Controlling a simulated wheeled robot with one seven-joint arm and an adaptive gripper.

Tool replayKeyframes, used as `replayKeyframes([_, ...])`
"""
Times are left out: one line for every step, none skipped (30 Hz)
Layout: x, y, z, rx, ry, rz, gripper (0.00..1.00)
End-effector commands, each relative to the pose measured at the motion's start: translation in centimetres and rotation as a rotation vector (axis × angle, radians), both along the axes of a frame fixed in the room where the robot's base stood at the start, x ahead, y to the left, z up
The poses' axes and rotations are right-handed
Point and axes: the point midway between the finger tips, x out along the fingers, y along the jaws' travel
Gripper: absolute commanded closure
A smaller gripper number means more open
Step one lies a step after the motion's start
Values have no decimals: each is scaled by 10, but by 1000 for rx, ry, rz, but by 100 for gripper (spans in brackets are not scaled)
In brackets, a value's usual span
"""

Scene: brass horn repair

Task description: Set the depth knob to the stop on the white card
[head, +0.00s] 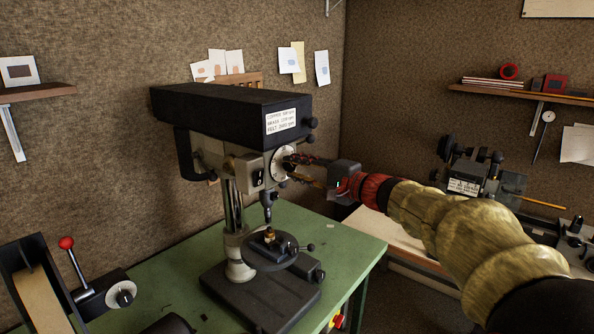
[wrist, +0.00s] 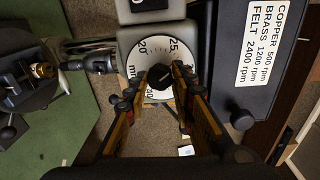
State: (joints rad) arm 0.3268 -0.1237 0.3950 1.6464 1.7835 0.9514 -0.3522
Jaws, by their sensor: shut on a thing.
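The depth knob (wrist: 158,77) is a small black knob at the centre of a white dial (wrist: 150,49) on the drill press. The dial also shows in the head view (head: 278,167), marked 20, 25 and mm in the wrist view. My gripper (wrist: 161,78) is shut on the knob, one fingertip on each side. In the head view my gripper (head: 291,168) reaches the dial from the right. The fingers hide part of the dial, and I cannot tell the pointer's exact reading. A white card (head: 281,120) on the press head reads copper 500, brass 1200, felt 2400 rpm in the wrist view (wrist: 262,42).
The drill press's round table (head: 270,255) holds a small brass piece under the chuck. Black knobs (head: 311,123) stick out beside the card. A red-knobbed lever (head: 66,243) stands at left on the green bench (head: 150,272). Several paper cards hang on the wall behind.

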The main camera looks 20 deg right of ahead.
Motion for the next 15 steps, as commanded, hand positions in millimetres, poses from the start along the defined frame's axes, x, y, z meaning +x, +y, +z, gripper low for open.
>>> replayKeyframes([0, 0, 0, 35, 26, 0, 100])
replayKeyframes([0, 0, 0, 59, 43, 0, 100])
replayKeyframes([0, 0, 0, 89, 66, -1, 100])
replayKeyframes([0, -1, 0, 112, 83, -1, 100])
replayKeyframes([0, -1, 0, 135, 99, -1, 100])
replayKeyframes([0, -1, 0, 165, 121, -1, 100])
replayKeyframes([0, -1, 0, 187, 137, -1, 100])
replayKeyframes([0, -1, 1, 208, 153, -1, 100])
replayKeyframes([0, -1, 1, 236, 172, -1, 100])
replayKeyframes([1, -1, 1, 257, 188, -1, 100])
replayKeyframes([1, -1, 1, 277, 203, -2, 100])
replayKeyframes([1, -1, 1, 302, 221, -2, 100])
replayKeyframes([1, -1, 1, 319, 233, -1, 100])
replayKeyframes([1, -1, 1, 337, 246, -1, 100])
replayKeyframes([0, -1, 1, 359, 261, -1, 100])
